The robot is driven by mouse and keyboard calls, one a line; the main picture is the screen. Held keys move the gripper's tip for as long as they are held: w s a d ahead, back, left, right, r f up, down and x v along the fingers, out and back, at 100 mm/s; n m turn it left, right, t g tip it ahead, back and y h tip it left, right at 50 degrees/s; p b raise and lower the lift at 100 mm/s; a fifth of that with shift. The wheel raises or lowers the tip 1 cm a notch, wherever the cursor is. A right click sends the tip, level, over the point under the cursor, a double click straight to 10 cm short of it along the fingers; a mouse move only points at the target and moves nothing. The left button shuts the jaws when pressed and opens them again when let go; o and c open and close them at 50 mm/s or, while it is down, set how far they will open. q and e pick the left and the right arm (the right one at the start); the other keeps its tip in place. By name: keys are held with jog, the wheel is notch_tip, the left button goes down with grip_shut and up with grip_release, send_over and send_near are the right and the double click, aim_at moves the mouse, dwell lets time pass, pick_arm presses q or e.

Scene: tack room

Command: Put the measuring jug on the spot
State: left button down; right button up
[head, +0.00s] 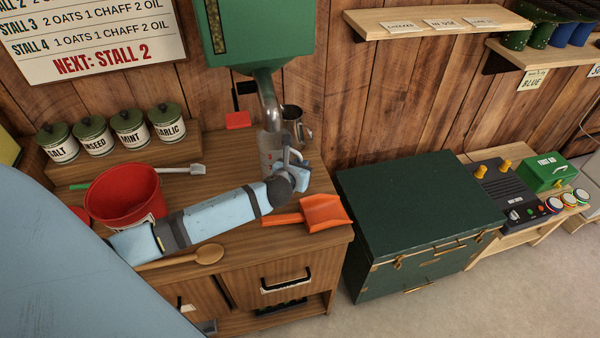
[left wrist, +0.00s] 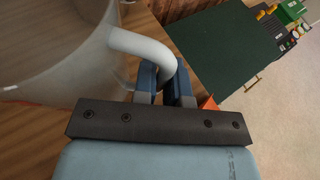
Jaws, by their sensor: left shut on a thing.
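The measuring jug (head: 265,152) is a clear, see-through vessel standing at the back of the wooden counter, below the metal spout of the green dispenser. My left gripper (head: 290,172) reaches in from the left and partly hides it. In the left wrist view the jug (left wrist: 50,55) fills the upper left, and its pale curved handle (left wrist: 145,45) runs between the fingers of my left gripper (left wrist: 165,85), which is shut on it. I cannot tell whether the jug's base touches the counter. No marked spot can be made out. My right gripper is not in view.
A green dispenser (head: 258,35) hangs above the jug, and a metal pitcher (head: 296,120) stands just behind. An orange scoop (head: 318,213), a red bucket (head: 122,196) and a wooden spoon (head: 200,255) lie around my arm. A green chest (head: 415,205) stands at right.

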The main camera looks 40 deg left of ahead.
pick_arm(q)
notch_tip(320, 180, down, 3)
jog(key=shift+f, duration=0.3)
jog(key=c, duration=1.2)
grip_release()
jog(key=shift+s, duration=0.1)
jog(key=v, duration=1.2)
